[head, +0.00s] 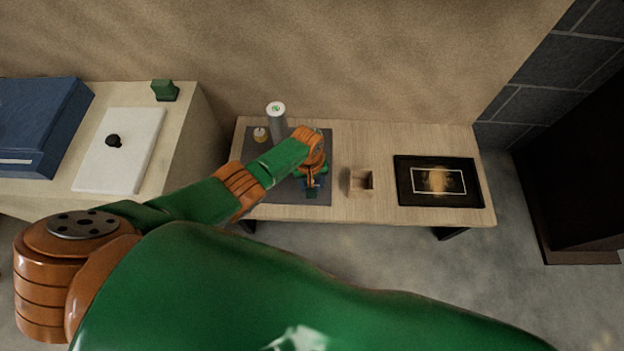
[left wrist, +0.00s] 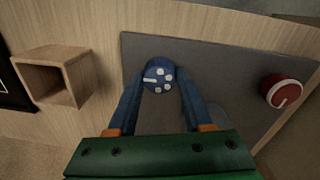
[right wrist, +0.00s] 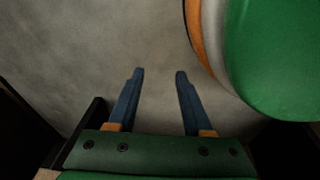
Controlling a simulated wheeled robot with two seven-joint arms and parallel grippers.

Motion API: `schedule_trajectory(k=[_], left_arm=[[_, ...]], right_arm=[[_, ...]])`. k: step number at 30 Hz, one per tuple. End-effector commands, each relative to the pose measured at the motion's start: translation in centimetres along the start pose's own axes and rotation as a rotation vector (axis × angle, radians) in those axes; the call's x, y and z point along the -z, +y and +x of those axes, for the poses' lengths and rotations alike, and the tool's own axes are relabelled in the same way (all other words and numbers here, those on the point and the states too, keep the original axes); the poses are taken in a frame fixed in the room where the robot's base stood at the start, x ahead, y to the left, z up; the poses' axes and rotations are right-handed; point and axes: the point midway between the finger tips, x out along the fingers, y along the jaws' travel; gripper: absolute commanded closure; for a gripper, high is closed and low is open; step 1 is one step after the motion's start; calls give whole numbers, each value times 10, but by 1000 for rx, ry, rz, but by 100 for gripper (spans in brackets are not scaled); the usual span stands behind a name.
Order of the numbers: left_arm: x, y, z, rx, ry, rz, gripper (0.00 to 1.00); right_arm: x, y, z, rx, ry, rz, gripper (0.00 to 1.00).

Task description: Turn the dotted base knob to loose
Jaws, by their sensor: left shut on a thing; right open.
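The dotted knob (left wrist: 160,85) is blue, with several white dots and a short white line that points left in the left wrist view. It sits on a dark grey panel (left wrist: 225,75). My left gripper (left wrist: 158,76) is shut on this knob, one finger on each side. In the head view the left gripper (head: 313,186) is over the grey panel (head: 265,190), and my wrist hides the knob. A red knob (left wrist: 283,91) with a white line is on the same panel, to the right. My right gripper (right wrist: 160,73) is open and empty above the floor.
An open wooden box (head: 361,182) and a dark framed panel (head: 437,181) lie right of the grey panel on the wooden table (head: 400,140). A counter (head: 205,125) is at left.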

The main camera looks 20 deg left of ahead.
Motion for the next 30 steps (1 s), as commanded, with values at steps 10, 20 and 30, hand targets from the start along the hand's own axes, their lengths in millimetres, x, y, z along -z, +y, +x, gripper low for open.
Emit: schedule_trajectory(k=[10,20,30], left_arm=[[0,1,-1,-2,16,-326,100],[0,1,-1,-3,34,-638,100],[0,1,0,-3,51,-960,100]], right_arm=[[-9,6,-6,-8,-3,-1,50],[-14,9,-8,-12,-5,-1,50],[-14,10,-8,-14,-2,-1,50]])
